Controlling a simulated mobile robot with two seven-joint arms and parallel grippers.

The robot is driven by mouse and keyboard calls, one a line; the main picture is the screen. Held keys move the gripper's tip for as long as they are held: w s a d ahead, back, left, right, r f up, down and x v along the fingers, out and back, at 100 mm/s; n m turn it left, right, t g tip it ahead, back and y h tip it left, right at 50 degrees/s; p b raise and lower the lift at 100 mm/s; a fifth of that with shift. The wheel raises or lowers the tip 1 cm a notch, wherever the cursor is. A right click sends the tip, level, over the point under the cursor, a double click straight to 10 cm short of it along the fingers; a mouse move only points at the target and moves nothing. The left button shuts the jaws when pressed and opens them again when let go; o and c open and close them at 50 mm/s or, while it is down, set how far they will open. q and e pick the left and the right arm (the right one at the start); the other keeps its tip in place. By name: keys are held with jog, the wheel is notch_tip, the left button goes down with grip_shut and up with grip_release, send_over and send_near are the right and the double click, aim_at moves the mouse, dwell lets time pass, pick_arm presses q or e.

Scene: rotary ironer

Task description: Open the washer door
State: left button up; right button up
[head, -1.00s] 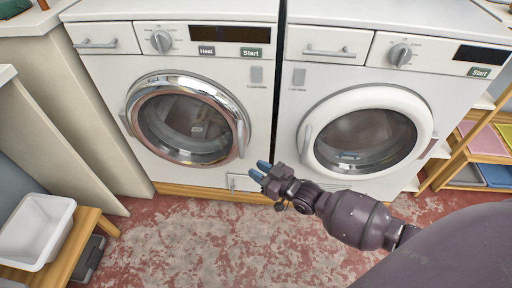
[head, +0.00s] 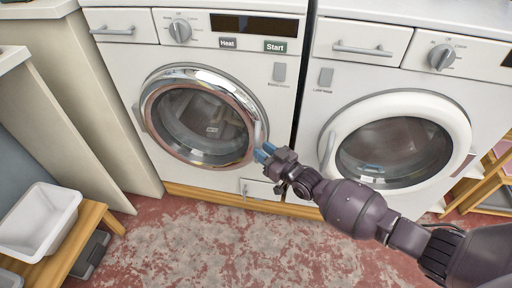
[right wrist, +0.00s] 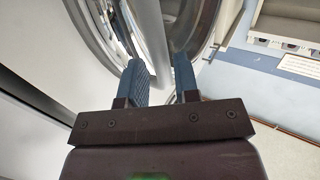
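Two white front-loading machines stand side by side. The left machine (head: 205,181) has a round glass door (head: 200,118) with a chrome and copper rim, and it looks shut. Its curved handle (head: 258,134) is on the door's right side. The right machine's white-rimmed door (head: 461,128) also looks shut, with a handle (head: 330,152) on its left. I cannot tell from the labels which is the washer. My right gripper (head: 265,152) is beside the left door's handle. The right wrist view shows its blue fingers (right wrist: 161,82) apart, pointing at the door rim. My left gripper is out of view.
A small flap (head: 257,188) is low on the left machine. A white basin (head: 38,222) sits on a wooden bench (head: 88,222) at the lower left. Wooden shelving (head: 482,192) stands at the right. The red and grey floor in front is clear.

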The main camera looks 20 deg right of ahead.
jog(key=shift+b+x, duration=0.3)
jog(key=shift+x, duration=1.2)
grip_shut()
